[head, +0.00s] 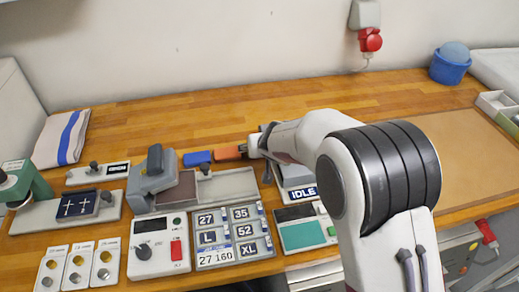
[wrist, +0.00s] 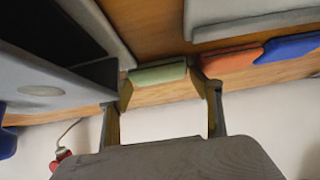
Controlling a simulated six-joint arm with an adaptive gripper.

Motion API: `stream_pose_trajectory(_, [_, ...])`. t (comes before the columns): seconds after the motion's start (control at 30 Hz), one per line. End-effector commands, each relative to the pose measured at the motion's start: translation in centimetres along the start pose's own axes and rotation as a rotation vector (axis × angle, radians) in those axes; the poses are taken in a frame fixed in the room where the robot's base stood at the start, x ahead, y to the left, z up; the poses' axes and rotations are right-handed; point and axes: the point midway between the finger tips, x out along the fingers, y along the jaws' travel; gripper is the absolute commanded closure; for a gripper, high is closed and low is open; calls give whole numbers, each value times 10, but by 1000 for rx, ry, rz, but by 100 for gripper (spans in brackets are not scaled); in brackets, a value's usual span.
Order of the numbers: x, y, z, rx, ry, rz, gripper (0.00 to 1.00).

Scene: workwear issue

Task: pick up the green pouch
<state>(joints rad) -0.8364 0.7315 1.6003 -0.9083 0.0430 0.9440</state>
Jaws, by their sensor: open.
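The green pouch (wrist: 158,75) shows in the wrist view as a small flat-fronted piece on the wooden bench. My gripper (wrist: 164,84) is open, with one fingertip at each end of the pouch. The pouch appears to lie between the fingertips; I cannot tell whether either touches it. In the head view my arm hides the pouch and most of my gripper.
An orange piece (head: 228,152) lies close beside my gripper, with a blue piece (head: 197,158) beyond it. They also show in the wrist view, orange (wrist: 229,60) and blue (wrist: 290,47). A grey device marked IDLE (head: 298,178) stands close by. The bench behind is clear.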

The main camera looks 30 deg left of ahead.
Motion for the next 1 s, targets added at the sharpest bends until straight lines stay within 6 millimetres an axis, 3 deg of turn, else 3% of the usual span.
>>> stream_pose_trajectory(0.07, [0,0,0,0,0,0,36])
stream_pose_trajectory(0.2, [0,0,0,0,0,0,66])
stream_pose_trajectory(1.0, [-3,0,-4,1,2,2,66])
